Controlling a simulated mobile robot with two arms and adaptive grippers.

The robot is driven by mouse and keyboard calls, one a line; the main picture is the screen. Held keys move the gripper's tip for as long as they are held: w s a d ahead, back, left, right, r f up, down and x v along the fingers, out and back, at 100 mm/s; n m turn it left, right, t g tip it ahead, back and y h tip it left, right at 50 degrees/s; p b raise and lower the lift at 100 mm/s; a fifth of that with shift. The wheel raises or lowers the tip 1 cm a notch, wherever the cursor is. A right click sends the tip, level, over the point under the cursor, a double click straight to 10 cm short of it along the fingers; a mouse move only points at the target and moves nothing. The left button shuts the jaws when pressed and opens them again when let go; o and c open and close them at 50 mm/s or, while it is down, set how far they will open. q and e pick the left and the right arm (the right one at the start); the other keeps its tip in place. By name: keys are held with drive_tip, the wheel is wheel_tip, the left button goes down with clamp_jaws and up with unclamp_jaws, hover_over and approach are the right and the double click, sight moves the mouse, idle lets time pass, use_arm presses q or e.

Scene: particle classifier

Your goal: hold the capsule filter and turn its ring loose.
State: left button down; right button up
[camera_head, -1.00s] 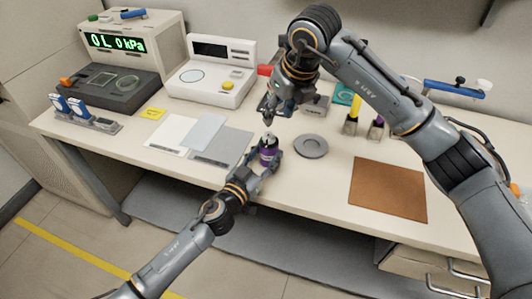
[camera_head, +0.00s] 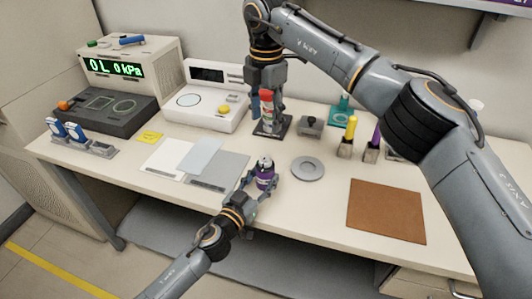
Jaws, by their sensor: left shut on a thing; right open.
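The purple capsule filter (camera_head: 265,180) with a dark and silver top stands upright near the table's front edge. My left gripper (camera_head: 263,187) is shut on it from the front, and its fingers hide part of the body. My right gripper (camera_head: 266,104) is open, pointing down farther back, behind and apart from the capsule filter. The filter's ring is too small to make out clearly.
A red and white bottle (camera_head: 266,97) stands on a dark base (camera_head: 271,129) at my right gripper's fingers; whether they touch is unclear. A grey disc (camera_head: 307,168) lies right of the filter. A brown mat (camera_head: 386,211) and grey sheet (camera_head: 219,171) lie flat on the table.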

sight(266, 156)
wheel_tip(266, 156, down, 12)
drive_tip(key=shift+r, duration=0.1)
idle(0.4)
clamp_jaws()
drive_tip(key=shift+n, duration=0.3)
